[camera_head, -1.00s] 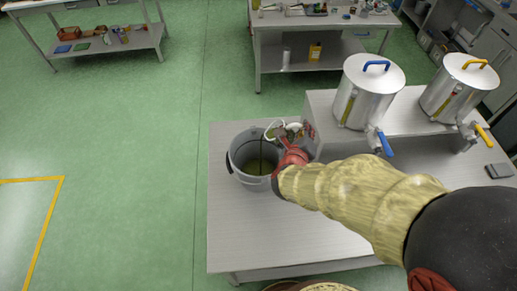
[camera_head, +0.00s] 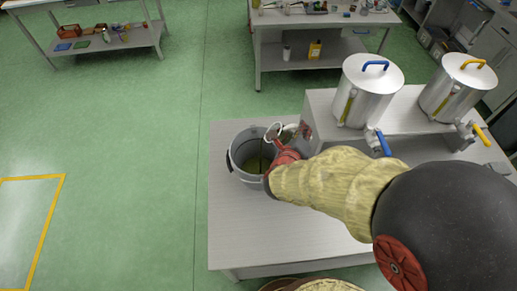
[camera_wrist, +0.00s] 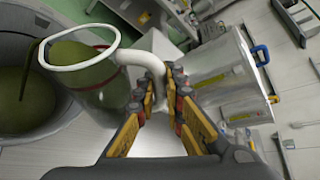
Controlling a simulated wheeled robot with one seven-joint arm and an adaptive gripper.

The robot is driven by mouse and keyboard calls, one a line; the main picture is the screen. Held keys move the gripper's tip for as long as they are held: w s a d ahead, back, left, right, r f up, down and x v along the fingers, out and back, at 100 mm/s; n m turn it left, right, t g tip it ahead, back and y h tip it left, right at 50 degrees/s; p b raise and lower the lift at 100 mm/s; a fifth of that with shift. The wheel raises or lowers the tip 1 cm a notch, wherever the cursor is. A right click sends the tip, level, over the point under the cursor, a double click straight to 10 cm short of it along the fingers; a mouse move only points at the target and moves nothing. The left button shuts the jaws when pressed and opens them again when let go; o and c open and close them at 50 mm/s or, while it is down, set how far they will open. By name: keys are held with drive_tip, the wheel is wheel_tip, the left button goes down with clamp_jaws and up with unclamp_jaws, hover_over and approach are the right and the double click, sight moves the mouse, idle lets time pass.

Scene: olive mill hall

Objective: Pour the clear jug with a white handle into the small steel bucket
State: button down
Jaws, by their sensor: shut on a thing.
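The clear jug with a white rim and white handle shows in the wrist view (camera_wrist: 105,95) and, small, in the head view (camera_head: 290,132). It holds green-gold liquid and is tipped toward the bucket. A thin dark stream runs from its lip into the small steel bucket (camera_head: 238,160). The bucket stands upright on the table with green liquid inside, and its wall shows at the left of the wrist view (camera_wrist: 62,118). My gripper (camera_wrist: 164,84) is shut on the jug's white handle. In the head view, my gripper (camera_head: 284,158) partly covers the bucket's right side.
The table (camera_head: 240,225) has free room in front of the bucket. On a raised shelf to the right stand a steel pot with a blue tap (camera_head: 368,95) and one with a yellow tap (camera_head: 455,95). Another bench (camera_head: 320,25) stands behind.

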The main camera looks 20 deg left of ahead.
sight(281, 134)
drive_tip(key=shift+a+f+n+h, duration=0.2)
drive_tip(key=shift+f+n+h, duration=0.1)
idle(0.4)
drive_tip(key=shift+s+a+n+t+h+p, duration=0.15)
drive_tip(key=shift+a+n+t+h+p, duration=0.15)
drive_tip(key=shift+a+n+p, duration=0.3)
drive_tip(key=shift+s+a+n+t+h+p, duration=0.2)
drive_tip(key=shift+a+n+h+p, duration=0.1)
drive_tip(key=shift+a+n+p, duration=0.25)
idle(2.9)
drive_tip(key=shift+s+a+f+n+h+p, duration=0.2)
drive_tip(key=shift+a+n+p, duration=0.2)
drive_tip(key=shift+a, duration=0.3)
drive_tip(key=shift+s+a+f+n+h+p, duration=0.1)
drive_tip(key=shift+a+n+h+p, duration=0.15)
drive_tip(key=shift+a+p, duration=0.3)
idle(0.6)
drive_tip(key=shift+s+a+f+n+t, duration=0.1)
drive_tip(key=shift+a+n+t, duration=0.2)
drive_tip(key=shift+a+t, duration=0.15)
idle(0.4)
drive_tip(key=shift+d, duration=0.25)
drive_tip(key=d, duration=0.1)
drive_tip(key=d+m+b, duration=0.1)
drive_tip(key=w+d+m+b, duration=0.1)
drive_tip(key=shift+d+r+g+y, duration=0.15)
drive_tip(key=shift+r+g+y, duration=0.1)
drive_tip(key=shift+g+y, duration=0.1)
drive_tip(key=shift+r, duration=0.1)
